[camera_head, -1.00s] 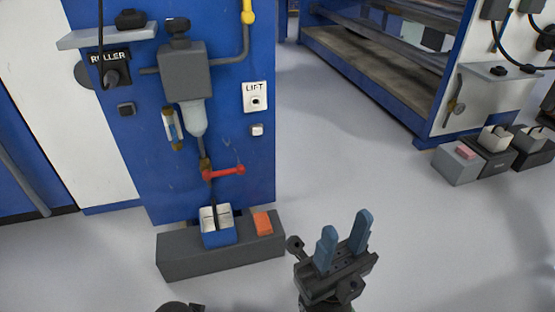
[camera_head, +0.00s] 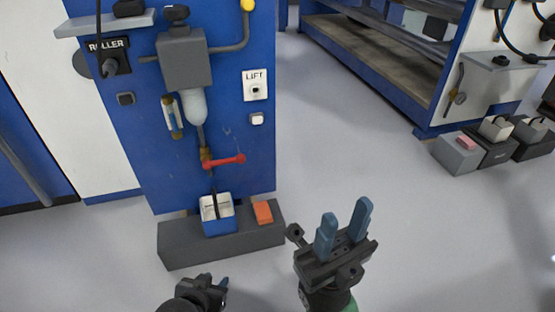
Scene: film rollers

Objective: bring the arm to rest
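My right gripper (camera_head: 345,230) is in the lower middle of the head view, above the floor. Its two blue fingers point up and stand apart, with nothing between them. My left gripper (camera_head: 222,284) shows only in part at the bottom edge, left of the right one.
A blue machine panel (camera_head: 235,135) carries a roller switch (camera_head: 112,68), a lift switch (camera_head: 255,85) and a red-handled valve (camera_head: 225,161). A grey pedal block (camera_head: 180,245) stands at its foot. More pedals (camera_head: 458,153) stand at right. The floor between is clear.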

